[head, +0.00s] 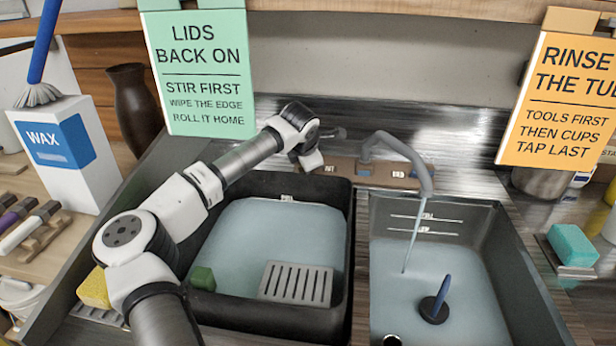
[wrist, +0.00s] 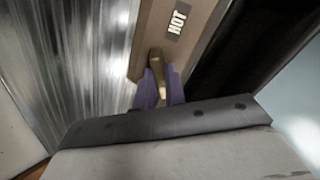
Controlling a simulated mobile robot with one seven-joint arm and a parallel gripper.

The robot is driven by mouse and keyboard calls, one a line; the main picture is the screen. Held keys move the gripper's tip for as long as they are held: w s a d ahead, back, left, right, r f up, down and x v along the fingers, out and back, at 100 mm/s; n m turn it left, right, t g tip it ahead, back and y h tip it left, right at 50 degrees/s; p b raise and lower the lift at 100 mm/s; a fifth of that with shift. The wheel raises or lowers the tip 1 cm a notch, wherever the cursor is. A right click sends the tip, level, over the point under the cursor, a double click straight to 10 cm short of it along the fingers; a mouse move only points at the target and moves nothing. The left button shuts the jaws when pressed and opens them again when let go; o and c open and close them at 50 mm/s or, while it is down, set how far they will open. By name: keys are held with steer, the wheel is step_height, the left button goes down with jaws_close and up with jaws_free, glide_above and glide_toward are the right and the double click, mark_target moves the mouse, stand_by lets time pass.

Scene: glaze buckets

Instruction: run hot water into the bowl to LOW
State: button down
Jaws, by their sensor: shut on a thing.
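The right-hand sink bowl (head: 480,225) holds pale blue water. Two white lines mark its back wall; their lettering is too small to read. The water surface looks just below the lower line. A thin stream runs from the grey tap spout (head: 425,180) into the bowl. A black plug with a blue handle (head: 440,295) stands in the water. In the wrist view, my gripper (wrist: 162,88) has its purple fingers shut on a brass tap handle (wrist: 157,64) beside the HOT label (wrist: 176,23). In the head view my arm's end hides that handle.
A black tub (head: 346,235) of water fills the left side, with a slotted grey rack (head: 296,283) and a green block (head: 203,278). My arm reaches over it. Signs hang left (head: 200,70) and right (head: 560,100). A turquoise sponge (head: 572,245) lies right of the bowl.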

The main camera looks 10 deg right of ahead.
steer(key=n+b, duration=0.1)
steer(key=b, duration=0.1)
steer(key=n+b, duration=0.2)
steer(key=shift+f, duration=0.25)
steer(key=shift+r+n+b, duration=0.2)
steer(key=shift+n+b, duration=0.95)
steer(key=shift+n, duration=0.15)
steer(key=shift+r, duration=0.1)
steer(key=c, duration=1.5)
jaws_free()
steer(key=shift+o, duration=0.2)
steer(key=shift+r, duration=0.1)
steer(key=b+v, duration=0.2)
steer(key=v, duration=1.1)
steer(key=shift+s+r, duration=0.2)
steer(key=shift+r, duration=0.05)
steer(key=shift+a, duration=0.1)
